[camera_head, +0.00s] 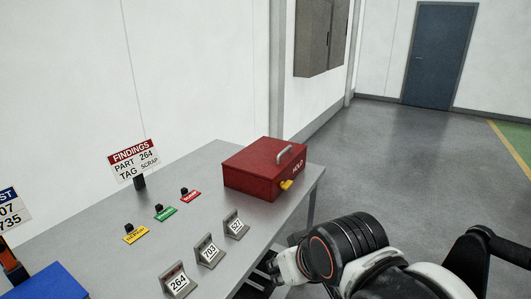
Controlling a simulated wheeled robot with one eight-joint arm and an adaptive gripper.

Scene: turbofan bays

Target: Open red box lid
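A red box (252,183) marked HOLD stands at the far right end of the grey table. Its red lid (258,157) is shut and has a grey handle (291,154) on top. A yellow latch (287,184) sits on the front face, below the lid edge. My arm is at the lower right, in front of the table. My gripper (263,281) seems to be the dark part at the table's near edge, low in the picture and apart from the box. Its fingers are too dark and partly hidden to tell their opening.
The table (217,157) also holds several numbered stands, such as the 527 stand (235,224), and three small coloured tags, such as the green tag (165,213). A FINDINGS sign (133,160) stands behind. A blue box (48,284) is at lower left. Open floor (420,150) lies right.

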